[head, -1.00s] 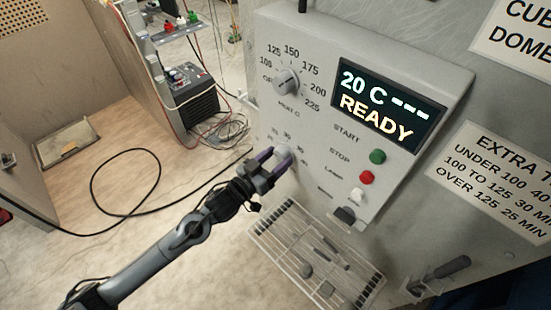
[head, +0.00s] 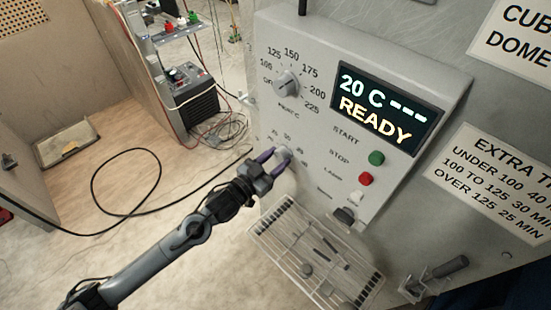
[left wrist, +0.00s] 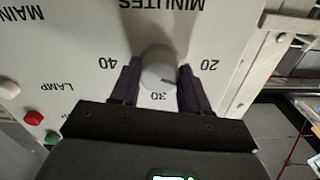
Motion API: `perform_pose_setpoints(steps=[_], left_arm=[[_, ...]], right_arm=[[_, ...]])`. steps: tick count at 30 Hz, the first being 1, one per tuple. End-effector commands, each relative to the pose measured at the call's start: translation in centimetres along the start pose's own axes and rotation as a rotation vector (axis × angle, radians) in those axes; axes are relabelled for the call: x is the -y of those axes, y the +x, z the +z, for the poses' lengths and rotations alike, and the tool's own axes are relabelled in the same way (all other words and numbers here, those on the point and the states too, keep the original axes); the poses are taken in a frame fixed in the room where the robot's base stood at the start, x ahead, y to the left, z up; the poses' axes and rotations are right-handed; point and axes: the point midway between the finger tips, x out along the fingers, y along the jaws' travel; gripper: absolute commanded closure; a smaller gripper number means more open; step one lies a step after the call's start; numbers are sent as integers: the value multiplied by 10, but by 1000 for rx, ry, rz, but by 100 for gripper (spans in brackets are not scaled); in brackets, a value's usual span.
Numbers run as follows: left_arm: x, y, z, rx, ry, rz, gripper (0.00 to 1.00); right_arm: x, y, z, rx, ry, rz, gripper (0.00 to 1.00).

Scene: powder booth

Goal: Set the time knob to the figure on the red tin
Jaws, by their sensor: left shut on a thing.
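The time knob (left wrist: 158,70) is a round pale knob on the grey control panel (head: 325,60). In the left wrist view, upside down, it sits between the figures 40, 30 and 20, near the word MINUTES. A small dark mark shows on its side between 30 and 20; its exact setting is hard to read. My left gripper (head: 276,160) reaches the knob from the lower left. Its purple fingers are shut on the knob, one on each side, as the left wrist view (left wrist: 158,88) also shows. The red tin and my right gripper are not in view.
The heat knob (head: 286,84) is above the time knob. The display (head: 388,108) reads 20 C and READY. A green button (head: 377,157), red button (head: 366,179) and white button (head: 357,195) are at right. A wire rack (head: 283,240) is below; cables lie on the floor.

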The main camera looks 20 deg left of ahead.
Motion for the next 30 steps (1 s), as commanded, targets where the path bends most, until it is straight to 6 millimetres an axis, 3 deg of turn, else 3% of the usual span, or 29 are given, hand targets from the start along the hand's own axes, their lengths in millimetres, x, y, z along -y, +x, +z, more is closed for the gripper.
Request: perform_pose_setpoints(steps=[15, 30], left_arm=[[1, 0, 0, -12, 379, 2, 85], [2, 0, -1, -15, 478, 1, 85]], right_arm=[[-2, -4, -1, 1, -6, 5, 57], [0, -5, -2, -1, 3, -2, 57]])
